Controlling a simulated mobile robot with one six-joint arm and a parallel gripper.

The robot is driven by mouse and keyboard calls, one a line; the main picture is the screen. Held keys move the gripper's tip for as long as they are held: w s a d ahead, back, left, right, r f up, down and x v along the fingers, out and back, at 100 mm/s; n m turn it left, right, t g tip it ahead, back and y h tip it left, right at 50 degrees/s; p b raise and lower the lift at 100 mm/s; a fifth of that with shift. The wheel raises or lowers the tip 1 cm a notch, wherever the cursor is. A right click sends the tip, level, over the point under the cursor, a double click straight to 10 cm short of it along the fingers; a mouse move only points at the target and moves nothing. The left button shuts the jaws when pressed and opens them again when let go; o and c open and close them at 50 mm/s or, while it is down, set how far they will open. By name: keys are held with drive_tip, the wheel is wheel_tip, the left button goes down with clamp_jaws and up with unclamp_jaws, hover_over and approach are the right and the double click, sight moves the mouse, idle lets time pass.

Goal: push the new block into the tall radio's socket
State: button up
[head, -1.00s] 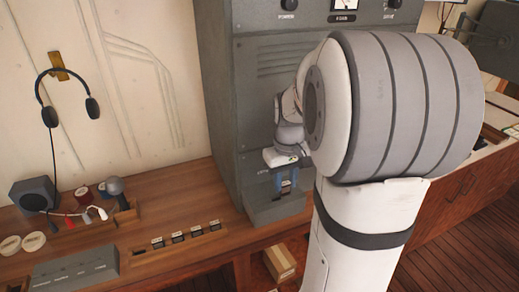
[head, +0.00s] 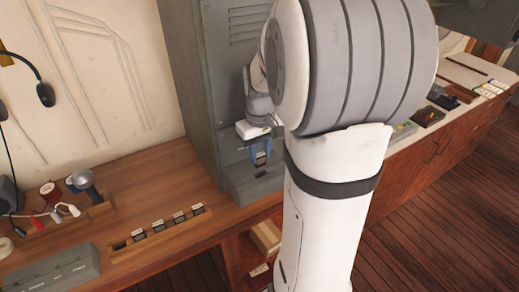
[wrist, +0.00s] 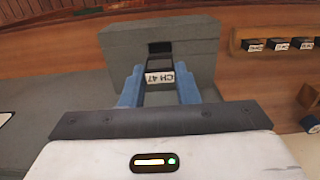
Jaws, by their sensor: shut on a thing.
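The tall radio (head: 185,75) is a grey cabinet with a projecting ledge low on its front. In the wrist view, a dark socket (wrist: 160,47) shows in the grey ledge (wrist: 120,42). My gripper (head: 261,156), with blue fingers, is over this ledge and shut on a dark block with a white label reading CH 47 (wrist: 158,79). The block lies between the fingertips, right beside the dark socket in the picture. I cannot tell whether its end is inside the socket. In the head view the block is small and mostly hidden by the fingers.
A wooden rack (head: 125,257) with several labelled dark blocks lies on the desk, left of the radio. A grey box (head: 50,275) and a holder with coloured plugs are further left. A wooden box (head: 265,236) is below the desktop.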

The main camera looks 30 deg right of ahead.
sight(260, 166)
drive_tip(key=shift+f+b, duration=0.35)
drive_tip(key=shift+f, duration=0.35)
drive_tip(key=shift+r, duration=0.15)
drive_tip(key=shift+f+b, duration=0.55)
drive_tip(key=shift+f, duration=0.2)
idle(1.7)
drive_tip(key=shift+f+b, duration=0.9)
drive_tip(key=shift+f, duration=0.25)
idle(2.6)
drive_tip(key=o, duration=1)
